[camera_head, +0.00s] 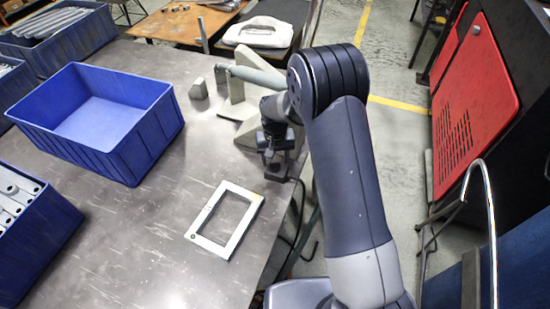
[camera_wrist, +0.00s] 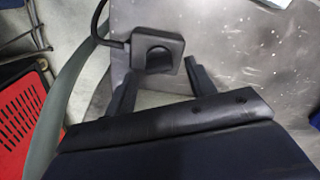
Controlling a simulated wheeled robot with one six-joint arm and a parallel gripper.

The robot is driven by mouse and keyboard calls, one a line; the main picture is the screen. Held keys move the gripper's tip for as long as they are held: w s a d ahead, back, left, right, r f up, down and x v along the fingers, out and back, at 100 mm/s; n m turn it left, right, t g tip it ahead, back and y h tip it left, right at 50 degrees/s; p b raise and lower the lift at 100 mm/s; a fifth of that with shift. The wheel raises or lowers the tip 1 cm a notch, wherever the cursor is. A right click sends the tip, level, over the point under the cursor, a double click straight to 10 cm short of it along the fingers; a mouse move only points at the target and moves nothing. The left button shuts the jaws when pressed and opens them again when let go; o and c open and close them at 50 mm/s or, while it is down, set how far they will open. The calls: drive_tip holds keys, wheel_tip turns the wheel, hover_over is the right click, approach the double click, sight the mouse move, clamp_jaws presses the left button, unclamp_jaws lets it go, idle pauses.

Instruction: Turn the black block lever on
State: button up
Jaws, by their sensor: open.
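The black block (camera_wrist: 172,46) shows in the wrist view just beyond my fingertips, at the table's edge, with a dark cable leading off to its left. My gripper (camera_wrist: 160,76) is open and empty, with one finger to each side of the block's near end in the picture. I cannot tell whether a finger touches it. In the head view my gripper (camera_head: 272,150) points down at the table's right edge and hides most of the block.
A pale rectangular frame (camera_head: 205,211) lies nearer on the table (camera_head: 140,235). A blue bin (camera_head: 108,142) stands at left. A red panel (camera_head: 472,95) is at right.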

drive_tip(key=shift+f, duration=0.65)
drive_tip(key=shift+c, duration=0.5)
drive_tip(key=c, duration=0.9)
drive_tip(key=shift+f+m+b, duration=0.15)
drive_tip(key=shift+m+b, duration=0.75)
drive_tip(key=shift+m, duration=0.1)
drive_tip(key=m, duration=0.1)
drive_tip(key=m+b, duration=0.1)
drive_tip(key=m, duration=0.1)
drive_tip(key=shift+d+r+m, duration=0.1)
drive_tip(key=shift+r+m, duration=0.1)
drive_tip(key=shift+m, duration=0.1)
drive_tip(key=o, duration=1)
wheel_tip(320, 180, up, 11)
drive_tip(key=shift+b, duration=0.4)
